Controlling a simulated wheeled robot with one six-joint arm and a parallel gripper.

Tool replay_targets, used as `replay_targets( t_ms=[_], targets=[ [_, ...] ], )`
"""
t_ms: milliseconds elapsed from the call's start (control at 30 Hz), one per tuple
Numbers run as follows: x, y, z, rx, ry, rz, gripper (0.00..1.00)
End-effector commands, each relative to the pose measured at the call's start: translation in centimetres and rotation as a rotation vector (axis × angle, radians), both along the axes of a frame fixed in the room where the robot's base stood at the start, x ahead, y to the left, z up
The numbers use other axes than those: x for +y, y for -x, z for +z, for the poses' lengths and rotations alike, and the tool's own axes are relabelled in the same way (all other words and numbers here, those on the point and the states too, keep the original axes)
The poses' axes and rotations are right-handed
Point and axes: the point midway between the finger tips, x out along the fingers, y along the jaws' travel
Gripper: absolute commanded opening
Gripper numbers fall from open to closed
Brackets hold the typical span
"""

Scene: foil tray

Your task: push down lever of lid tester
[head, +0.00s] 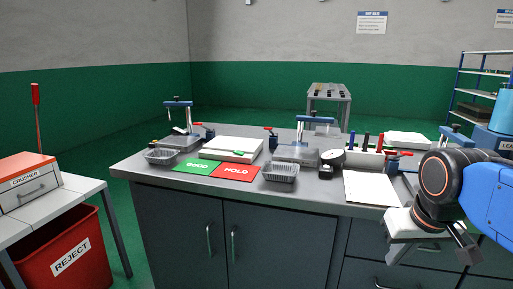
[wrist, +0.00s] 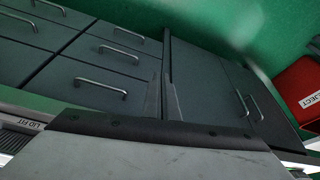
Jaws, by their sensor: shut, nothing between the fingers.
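Three blue press fixtures with levers stand on the workbench: one at the back left (head: 178,112), one in the middle (head: 313,122) and one at the right (head: 455,138), partly hidden by my arm. The frames do not show clearly which is the lid tester. My gripper (wrist: 164,98) is shut and empty. In the head view it hangs in front of the bench's right part, apart from every fixture.
On the bench are foil trays (head: 281,172), green GOOD (head: 197,166) and red HOLD (head: 236,171) mats, a round dial (head: 333,157) and a white sheet (head: 370,188). Drawers and cupboards fill the bench front. A REJECT bin (head: 70,257) stands at the left.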

Motion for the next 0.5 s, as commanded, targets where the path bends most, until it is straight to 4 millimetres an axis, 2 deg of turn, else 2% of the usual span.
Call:
replay_targets(
  t_ms=[33, 100, 200, 333, 500],
  targets=[
    [0.4, 1.3, -1.5, -0.014, 0.001, 0.012, 0.0],
    [0.7, 2.5, -3.4, -0.031, 0.001, 0.023, 0.0],
    [1.1, 3.9, -5.4, -0.052, 0.001, 0.037, 0.0],
    [1.3, 4.8, -6.9, -0.067, 0.001, 0.045, 0.0],
    [1.3, 5.0, -7.3, -0.071, 0.001, 0.049, 0.0]
  ],
)
